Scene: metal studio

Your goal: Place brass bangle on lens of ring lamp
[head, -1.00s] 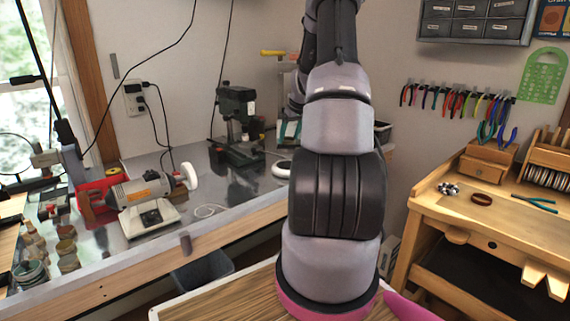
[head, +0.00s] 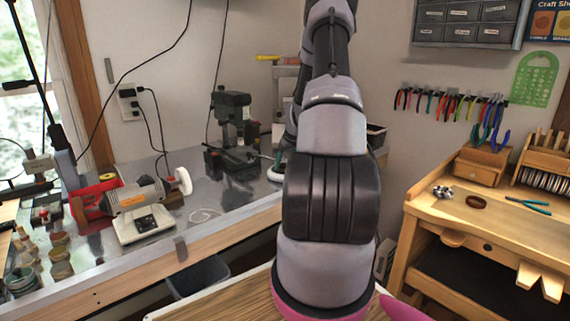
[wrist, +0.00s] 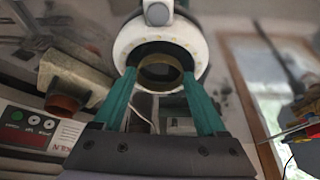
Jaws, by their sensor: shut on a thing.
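The brass bangle (wrist: 161,74) is held between the two teal fingertips of my gripper (wrist: 159,80) in the wrist view. The ring lamp (wrist: 127,42) shows there as a white ring with a dark lens area in its middle. The bangle appears in front of that lens area; I cannot tell whether they touch. In the head view the lamp's white rim (head: 273,175) shows on the metal bench, left of my arm, which hides most of it. A bit of teal finger (head: 278,160) shows just above it.
A dark drill press (head: 234,135) stands on the metal bench left of the lamp. A polishing motor (head: 140,200) is farther left. A wooden bench (head: 480,225) with pliers is at right. In the wrist view, a box with a red display (wrist: 35,128) is at lower left.

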